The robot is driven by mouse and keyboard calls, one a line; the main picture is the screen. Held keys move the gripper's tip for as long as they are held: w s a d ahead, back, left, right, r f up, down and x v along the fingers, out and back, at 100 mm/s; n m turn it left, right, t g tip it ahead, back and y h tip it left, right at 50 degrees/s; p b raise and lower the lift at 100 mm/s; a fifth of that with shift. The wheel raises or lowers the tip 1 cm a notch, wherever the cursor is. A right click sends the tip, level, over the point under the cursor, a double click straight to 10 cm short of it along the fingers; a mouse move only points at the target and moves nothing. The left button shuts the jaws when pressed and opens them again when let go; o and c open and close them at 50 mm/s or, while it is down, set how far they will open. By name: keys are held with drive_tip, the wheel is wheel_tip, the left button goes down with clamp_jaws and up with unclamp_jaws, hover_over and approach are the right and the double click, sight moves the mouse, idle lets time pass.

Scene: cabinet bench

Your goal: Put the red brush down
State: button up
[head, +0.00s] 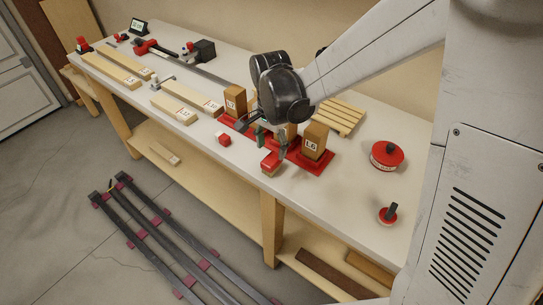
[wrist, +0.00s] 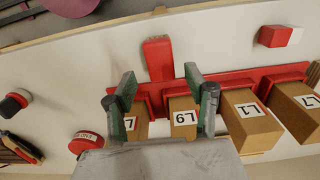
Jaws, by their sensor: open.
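The red brush (head: 270,162) lies on the white bench near its front edge, in front of the red block rack (head: 323,166). In the wrist view the brush (wrist: 158,60) shows as a red shape lying beyond and between my fingers. My gripper (head: 270,143) is open just above and behind the brush. In the wrist view the fingers of my gripper (wrist: 160,85) are spread wide, with nothing held between them. The brush appears apart from both fingers. Its underside is hidden.
Labelled wooden blocks (head: 314,140) stand in the rack close to my gripper. A red and white block (head: 223,138) lies left of the brush. A slatted wooden piece (head: 340,116), a red tin (head: 387,155) and a small black-knobbed item (head: 388,216) are to the right. Planks (head: 174,109) lie left.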

sight(271, 159)
drive_tip(key=s+d+r+n+t, duration=0.2)
drive_tip(key=s+d+r, duration=0.2)
drive_tip(key=r, duration=0.3)
drive_tip(key=s+d+r+n+t, duration=0.1)
drive_tip(key=s+d+r+n, duration=0.1)
drive_tip(key=s+d+r, duration=0.4)
drive_tip(key=s+d+r+n+t, duration=0.2)
drive_tip(key=s+d+n+t, duration=0.2)
drive_tip(key=s, duration=0.3)
drive_tip(key=shift+s+d+r, duration=0.3)
drive_tip(key=shift+d+r, duration=0.05)
drive_tip(key=shift+d, duration=0.5)
drive_tip(key=shift+f, duration=0.1)
wheel_tip(271, 159, down, 3)
drive_tip(key=b, duration=0.3)
drive_tip(key=shift+o, duration=0.2)
idle(0.4)
